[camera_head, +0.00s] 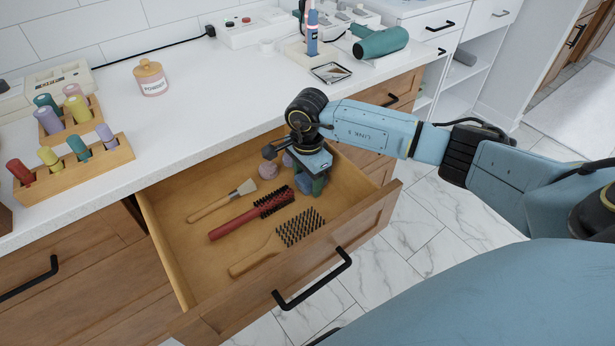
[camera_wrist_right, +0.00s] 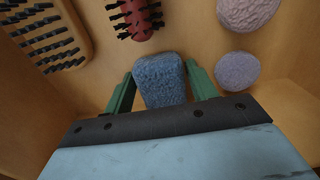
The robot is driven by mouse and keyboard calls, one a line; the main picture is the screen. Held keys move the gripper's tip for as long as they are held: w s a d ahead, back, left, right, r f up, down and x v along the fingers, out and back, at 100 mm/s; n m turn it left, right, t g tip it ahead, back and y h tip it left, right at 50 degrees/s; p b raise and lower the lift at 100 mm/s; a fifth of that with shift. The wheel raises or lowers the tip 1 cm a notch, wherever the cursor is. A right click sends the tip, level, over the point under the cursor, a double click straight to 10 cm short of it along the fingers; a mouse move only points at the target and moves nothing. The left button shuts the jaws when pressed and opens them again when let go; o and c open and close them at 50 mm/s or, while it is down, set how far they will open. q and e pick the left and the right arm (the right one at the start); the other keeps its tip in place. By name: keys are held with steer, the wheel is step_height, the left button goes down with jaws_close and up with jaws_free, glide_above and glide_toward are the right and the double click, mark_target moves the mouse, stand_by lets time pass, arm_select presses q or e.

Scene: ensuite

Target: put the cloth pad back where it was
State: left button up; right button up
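The cloth pad (camera_wrist_right: 161,80) is a blue-grey, fuzzy block in the right wrist view. It sits between the green fingers of my right gripper (camera_wrist_right: 161,88), which close in against its two sides. In the head view my right gripper (camera_head: 312,184) points down into the right part of the open wooden drawer (camera_head: 165,241), and hides most of the pad. I cannot tell whether the pad touches the drawer floor. My left gripper is out of view.
In the drawer lie a wooden-handled brush (camera_head: 222,201), a red round brush (camera_head: 250,213), a paddle brush (camera_head: 277,243), and pink (camera_head: 267,169) and purple (camera_wrist_right: 238,71) round pieces near the gripper. The white counter (camera_head: 215,100) is behind. The drawer front (camera_head: 300,282) borders the near side.

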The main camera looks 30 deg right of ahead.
mark_target(308, 177)
steer(key=shift+o, duration=1.2)
steer(key=shift+r, duration=0.2)
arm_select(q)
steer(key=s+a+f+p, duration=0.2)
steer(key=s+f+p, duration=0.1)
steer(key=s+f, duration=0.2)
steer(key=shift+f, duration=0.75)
arm_select(e)
step_height(308, 177, up, 12)
steer(key=shift+s+d, duration=0.1)
